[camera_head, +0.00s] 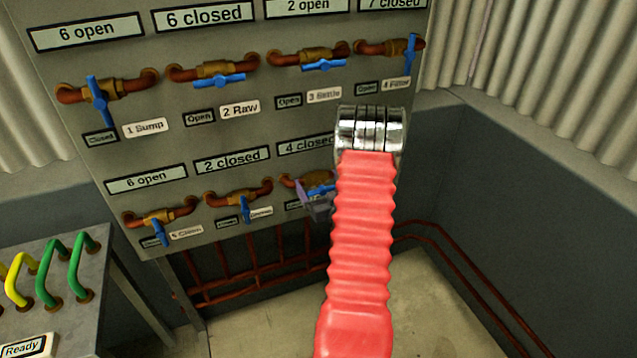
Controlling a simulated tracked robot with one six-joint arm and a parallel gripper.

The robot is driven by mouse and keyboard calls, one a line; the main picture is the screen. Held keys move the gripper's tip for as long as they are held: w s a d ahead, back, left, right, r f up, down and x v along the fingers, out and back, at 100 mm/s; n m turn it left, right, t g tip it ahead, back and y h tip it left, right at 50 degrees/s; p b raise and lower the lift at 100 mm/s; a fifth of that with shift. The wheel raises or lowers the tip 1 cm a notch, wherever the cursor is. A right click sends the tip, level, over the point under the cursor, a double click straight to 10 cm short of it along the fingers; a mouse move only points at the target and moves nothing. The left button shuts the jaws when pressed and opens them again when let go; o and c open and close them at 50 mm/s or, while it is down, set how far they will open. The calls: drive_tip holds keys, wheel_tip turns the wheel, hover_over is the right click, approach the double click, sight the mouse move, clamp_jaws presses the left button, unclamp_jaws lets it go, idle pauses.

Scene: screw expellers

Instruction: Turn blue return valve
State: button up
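A grey panel (240,128) carries two rows of brass valves with blue handles on copper pipes. No label that I can read says "return". The third valve in the lower row (310,180) is partly hidden by my arm, and its label is mostly covered. Its blue handle (322,189) looks roughly level. A grey-purple part of my gripper (317,205) shows at or just in front of this handle; contact is unclear. The rest of my gripper is hidden behind my red arm and chrome wrist, so I cannot see whether it is open or shut.
The upper row has valves labelled 1 Sump (98,90), 2 Raw (212,75), 3 (313,60) and 4 (402,48). Two more lower valves (158,222) (240,195) stand left of my arm. A bench with green and yellow handles (75,265) is at lower left. Low pipes (470,285) run along the right wall.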

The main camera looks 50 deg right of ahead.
drive_tip(key=c, duration=0.6)
drive_tip(key=shift+d, duration=0.15)
drive_tip(key=shift+c, duration=0.4)
drive_tip(key=shift+m, duration=0.4)
drive_tip(key=m, duration=0.5)
drive_tip(key=shift+s, duration=0.1)
drive_tip(key=m, duration=0.6)
drive_tip(key=shift+s+d+f, duration=0.1)
drive_tip(key=shift+f, duration=0.05)
drive_tip(key=shift+m, duration=0.3)
